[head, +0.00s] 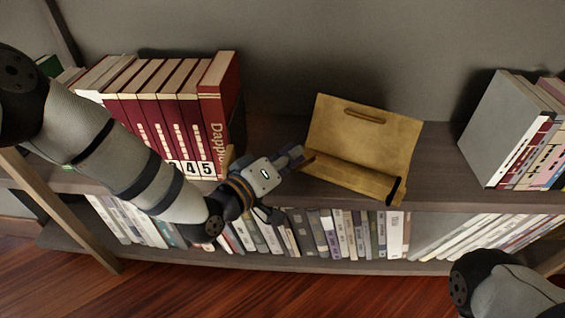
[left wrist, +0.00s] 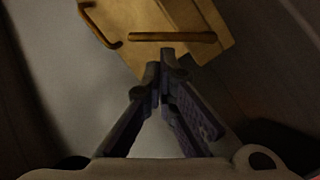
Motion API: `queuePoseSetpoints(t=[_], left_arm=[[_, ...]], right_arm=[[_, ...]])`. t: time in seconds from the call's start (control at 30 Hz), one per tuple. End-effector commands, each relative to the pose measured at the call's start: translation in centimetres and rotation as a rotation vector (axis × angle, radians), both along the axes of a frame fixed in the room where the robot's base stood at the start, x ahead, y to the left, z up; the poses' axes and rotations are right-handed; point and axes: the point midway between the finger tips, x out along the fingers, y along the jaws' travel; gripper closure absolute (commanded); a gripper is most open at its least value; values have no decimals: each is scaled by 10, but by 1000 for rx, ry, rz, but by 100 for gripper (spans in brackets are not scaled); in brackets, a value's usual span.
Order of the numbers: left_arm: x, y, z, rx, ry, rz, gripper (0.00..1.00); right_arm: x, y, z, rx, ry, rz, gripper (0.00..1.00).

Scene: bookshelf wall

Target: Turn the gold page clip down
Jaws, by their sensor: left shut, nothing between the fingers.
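A gold book stand (head: 345,140) leans back on the shelf top, with a bar-like handle (head: 365,115) near its upper edge and a ledge along its foot. The gold page clip (head: 308,160) appears as a short bar at the ledge's left end; its exact angle is hard to tell. A bar that looks like it lies just beyond my fingertips (left wrist: 172,37) in the left wrist view. A black clip (head: 395,190) sits at the ledge's right end. My left gripper (head: 298,154) is shut and empty, close beside the gold clip; contact cannot be told.
Red numbered books (head: 180,110) stand left of my left gripper. Grey and pale books (head: 510,125) stand at the right. A lower shelf row of books (head: 350,235) runs below. Bare shelf top (head: 435,160) lies between the stand and the right books.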

Motion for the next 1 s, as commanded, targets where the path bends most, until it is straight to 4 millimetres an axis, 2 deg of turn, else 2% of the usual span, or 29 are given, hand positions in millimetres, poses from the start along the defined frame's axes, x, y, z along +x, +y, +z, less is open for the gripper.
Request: queuePoseSetpoints(t=[0.37, 1.0], left_arm=[[0, -1, 1, 4, -3, 1, 100], [-2, -7, 2, 118, -55, -1, 100]], right_arm=[[0, 0, 1, 0, -1, 0, 60], [4, -1, 13, -2, -20, -1, 60]])
